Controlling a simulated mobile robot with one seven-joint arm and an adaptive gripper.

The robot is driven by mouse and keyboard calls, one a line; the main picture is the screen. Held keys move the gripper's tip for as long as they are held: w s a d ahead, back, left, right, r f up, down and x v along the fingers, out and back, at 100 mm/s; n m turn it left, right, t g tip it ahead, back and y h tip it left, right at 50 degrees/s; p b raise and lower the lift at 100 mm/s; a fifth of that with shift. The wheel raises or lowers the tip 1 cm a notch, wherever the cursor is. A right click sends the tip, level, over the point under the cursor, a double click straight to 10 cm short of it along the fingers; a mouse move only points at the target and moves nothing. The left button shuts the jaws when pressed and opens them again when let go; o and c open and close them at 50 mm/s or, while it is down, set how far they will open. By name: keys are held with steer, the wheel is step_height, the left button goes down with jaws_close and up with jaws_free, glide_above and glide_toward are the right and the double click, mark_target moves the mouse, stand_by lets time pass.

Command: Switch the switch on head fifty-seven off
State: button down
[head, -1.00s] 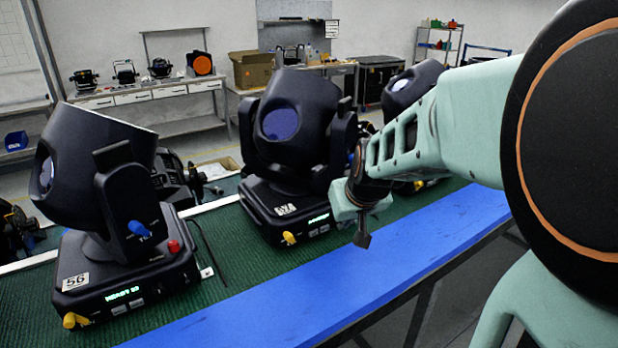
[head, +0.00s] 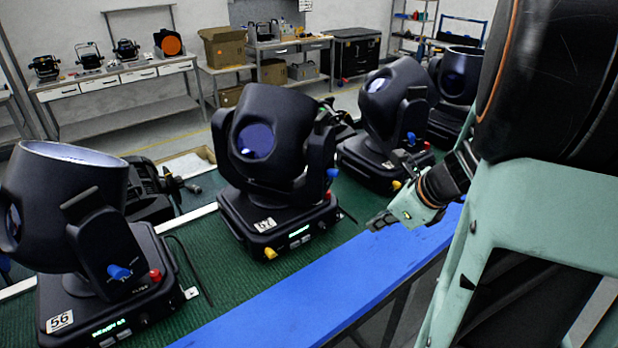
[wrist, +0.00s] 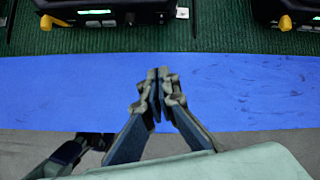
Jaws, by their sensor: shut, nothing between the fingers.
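Head fifty-seven (head: 265,185) is a black moving-head lamp with a "57" label (head: 265,224) on its base, upright in the middle of the head view. Its front has a lit green display (head: 299,231), a yellow part (head: 270,253) at the left corner and small pale parts (head: 305,240) under the display. Which of these is the switch, and its position, I cannot tell. My gripper (head: 378,222) is shut and empty over the blue strip, right of this head and apart from it. In the wrist view the fingers (wrist: 158,76) point toward two bases; the left one (wrist: 150,10) looks like fifty-seven.
Head 56 (head: 105,275) stands at the left; another head (head: 375,165) and a further one (head: 455,110) stand to the right on the green mat. The blue strip (head: 300,305) along the front edge is clear. Thin black cables (head: 190,262) lie between bases.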

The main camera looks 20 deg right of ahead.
mark_target(337, 217)
steer(key=w+f+m, duration=0.1)
steer(key=f, duration=0.1)
steer(key=w+f+m+b, duration=0.1)
steer(key=w+f, duration=0.1)
steer(key=w+a+f+m, duration=0.1)
steer(key=w+f, duration=0.1)
steer(key=shift+w+f+t, duration=0.15)
steer(key=shift+f+t, duration=0.05)
steer(key=shift+t, duration=0.1)
steer(key=w, duration=0.2)
steer(key=w+a, duration=0.1)
steer(key=shift+w+f, duration=0.15)
steer(key=shift+f, duration=0.25)
steer(key=shift+w+a+f+p, duration=0.1)
steer(key=shift+w+a+p, duration=0.2)
steer(key=shift+w, duration=0.2)
